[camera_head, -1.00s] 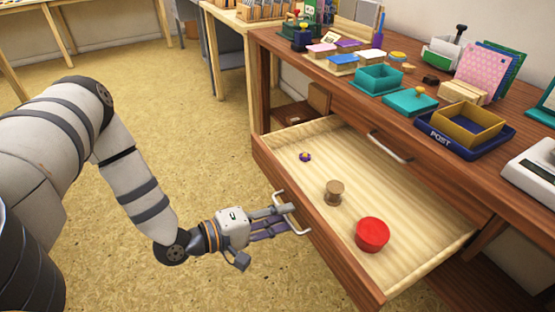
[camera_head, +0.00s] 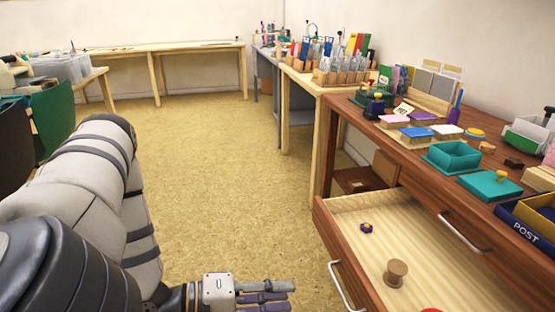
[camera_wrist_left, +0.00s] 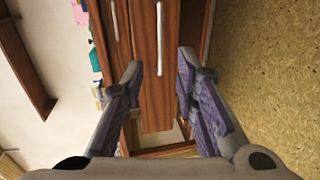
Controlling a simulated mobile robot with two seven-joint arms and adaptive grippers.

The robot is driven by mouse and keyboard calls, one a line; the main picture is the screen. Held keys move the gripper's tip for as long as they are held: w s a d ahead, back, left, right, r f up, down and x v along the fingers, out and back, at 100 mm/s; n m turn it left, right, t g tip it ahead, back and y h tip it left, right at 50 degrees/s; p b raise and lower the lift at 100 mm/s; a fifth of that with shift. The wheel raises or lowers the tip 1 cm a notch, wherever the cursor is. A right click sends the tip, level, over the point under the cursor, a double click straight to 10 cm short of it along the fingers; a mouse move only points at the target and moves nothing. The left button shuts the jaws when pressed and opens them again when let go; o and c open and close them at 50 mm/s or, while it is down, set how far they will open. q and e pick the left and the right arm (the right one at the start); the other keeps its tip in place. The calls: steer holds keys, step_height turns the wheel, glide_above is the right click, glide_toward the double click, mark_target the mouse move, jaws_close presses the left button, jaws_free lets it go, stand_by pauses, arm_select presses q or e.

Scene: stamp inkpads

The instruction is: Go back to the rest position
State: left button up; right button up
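My left gripper (camera_head: 268,298) is low in the head view, left of the open wooden drawer (camera_head: 420,236). It is apart from the drawer's metal handle (camera_head: 338,286). In the left wrist view, its two purple-padded fingers (camera_wrist_left: 160,64) are spread with nothing between them, and the wooden drawer fronts (camera_wrist_left: 145,40) with metal handles lie beyond. A small purple item (camera_head: 366,228) and a brown wooden spool (camera_head: 396,273) are in the drawer. Part of a red item (camera_head: 431,309) shows at the bottom edge. My right gripper is not in view.
The desk top (camera_head: 392,141) holds ink pads, a teal box (camera_head: 453,157) and a blue POST tray (camera_head: 527,226). A bench with card racks (camera_head: 340,75) stands behind. The floor (camera_head: 215,170) left of the desk is clear. A green chair (camera_head: 52,125) is at far left.

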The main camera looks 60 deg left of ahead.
arm_select(q)
steer(key=s+d+f+m+g+y, duration=0.1)
steer(key=s+d+f+m+g, duration=0.3)
steer(key=s+f+g, duration=0.3)
steer(key=s+d+f+m+g+y, duration=0.1)
steer(key=s+d+f+m+g, duration=0.2)
steer(key=s+f+g, duration=0.4)
steer(key=s+d+m+g+y, duration=0.3)
steer(key=s+m+g, duration=0.35)
steer(key=s, duration=1.25)
steer(key=w+r+t+p, duration=0.3)
steer(key=w+r+p, duration=0.6)
steer(key=r+p, duration=0.4)
steer(key=shift+r, duration=0.55)
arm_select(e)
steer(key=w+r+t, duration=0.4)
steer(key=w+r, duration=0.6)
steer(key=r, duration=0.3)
